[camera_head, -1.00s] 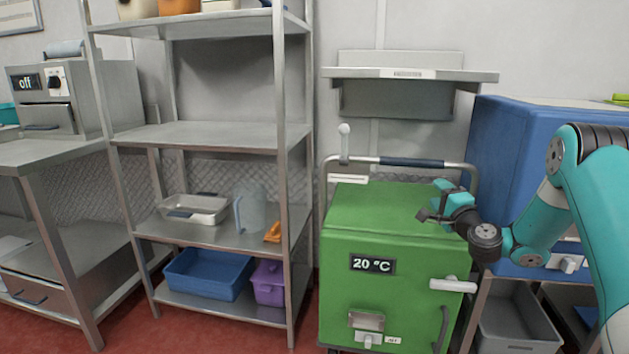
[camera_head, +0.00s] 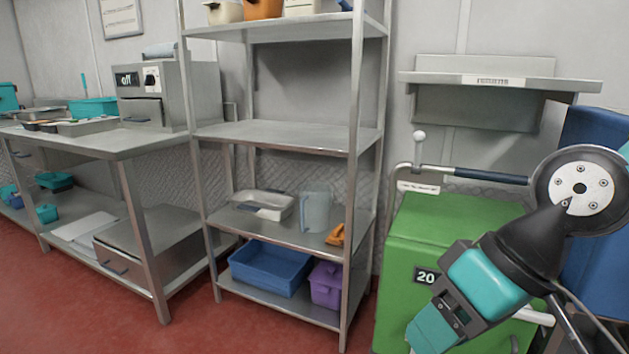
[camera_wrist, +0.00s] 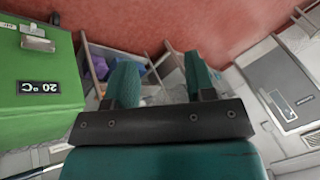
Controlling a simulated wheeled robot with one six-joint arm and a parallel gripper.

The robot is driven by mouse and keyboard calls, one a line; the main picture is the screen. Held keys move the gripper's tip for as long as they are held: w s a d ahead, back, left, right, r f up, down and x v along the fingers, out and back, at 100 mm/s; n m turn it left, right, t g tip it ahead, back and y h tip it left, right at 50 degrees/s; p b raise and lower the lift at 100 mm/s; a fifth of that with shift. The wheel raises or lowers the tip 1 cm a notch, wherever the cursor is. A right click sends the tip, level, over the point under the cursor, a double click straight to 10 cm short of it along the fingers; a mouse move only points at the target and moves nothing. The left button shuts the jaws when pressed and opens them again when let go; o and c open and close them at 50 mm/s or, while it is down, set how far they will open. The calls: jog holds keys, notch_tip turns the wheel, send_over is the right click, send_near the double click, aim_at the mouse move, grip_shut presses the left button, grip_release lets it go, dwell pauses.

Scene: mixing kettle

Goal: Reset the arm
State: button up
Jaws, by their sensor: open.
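My gripper is in the head view at the lower right, close to the camera and in front of the green kettle cabinet (camera_head: 455,215). In the wrist view my gripper (camera_wrist: 160,85) shows two teal fingers spread apart with nothing between them. The cabinet's green side with its "20 °C" display (camera_wrist: 38,87) also shows at the left of the wrist view. In the head view my wrist and arm hide much of the cabinet's front and part of its display.
A metal shelf rack (camera_head: 285,138) stands left of the cabinet, holding a clear jug (camera_head: 316,212), a blue bin (camera_head: 270,268) and a purple box (camera_head: 326,285). A steel table (camera_head: 100,145) with an oven (camera_head: 165,95) is further left. Red floor (camera_head: 110,315) lies open in front.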

jog(key=s+d+r+n+g+h+p, duration=0.1)
jog(key=s+d+p, duration=0.1)
jog(key=s, duration=0.4)
notch_tip(320, 180, up, 19)
jog(key=p, duration=1.9)
jog(key=shift+w+r, duration=0.2)
jog(key=shift+w, duration=0.2)
